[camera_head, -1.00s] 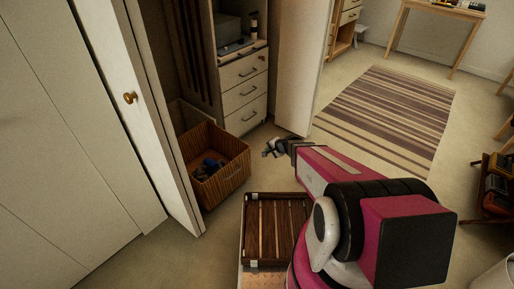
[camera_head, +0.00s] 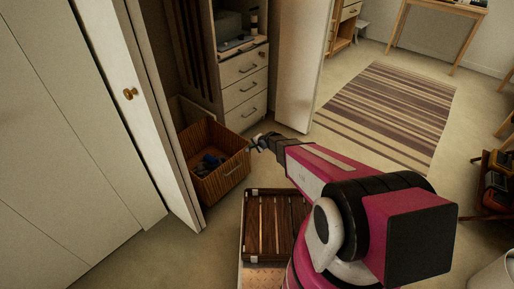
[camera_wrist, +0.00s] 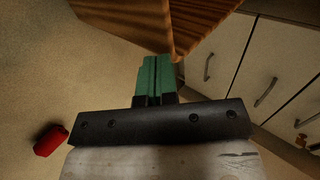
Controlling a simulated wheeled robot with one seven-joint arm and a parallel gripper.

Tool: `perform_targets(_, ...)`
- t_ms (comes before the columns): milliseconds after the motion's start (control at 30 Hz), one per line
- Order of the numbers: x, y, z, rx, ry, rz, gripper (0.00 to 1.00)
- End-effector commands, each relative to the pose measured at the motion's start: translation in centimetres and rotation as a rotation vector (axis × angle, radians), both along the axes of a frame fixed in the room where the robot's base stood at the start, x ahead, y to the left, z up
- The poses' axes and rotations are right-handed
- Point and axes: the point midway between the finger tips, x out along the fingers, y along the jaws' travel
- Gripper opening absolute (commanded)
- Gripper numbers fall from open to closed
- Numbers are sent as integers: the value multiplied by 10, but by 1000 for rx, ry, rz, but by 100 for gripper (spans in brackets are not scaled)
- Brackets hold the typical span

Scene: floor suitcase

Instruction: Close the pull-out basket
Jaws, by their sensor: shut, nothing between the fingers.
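The pull-out basket (camera_head: 226,181) is brown, woven and open-topped. It stands pulled out of the open wardrobe, with dark and bluish items inside. My gripper (camera_head: 254,145) is just right of the basket's front right corner in the head view. In the wrist view, the green fingers (camera_wrist: 157,68) are together with nothing between them. The basket (camera_wrist: 140,18) shows just beyond them, its corner near the fingertips. I cannot tell whether they touch.
White drawers (camera_head: 240,96) stand behind the basket, shut. A wardrobe door (camera_head: 305,65) is open to their right. A slatted wooden case (camera_head: 262,228) lies on the floor in front. A red object (camera_wrist: 50,140) shows in the wrist view. A striped rug (camera_head: 390,110) lies at right.

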Motion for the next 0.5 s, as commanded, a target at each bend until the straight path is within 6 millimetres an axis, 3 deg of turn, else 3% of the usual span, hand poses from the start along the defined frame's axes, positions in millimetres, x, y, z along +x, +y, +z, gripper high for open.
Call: perform_targets(500,5,5,0,0,-1,1,0)
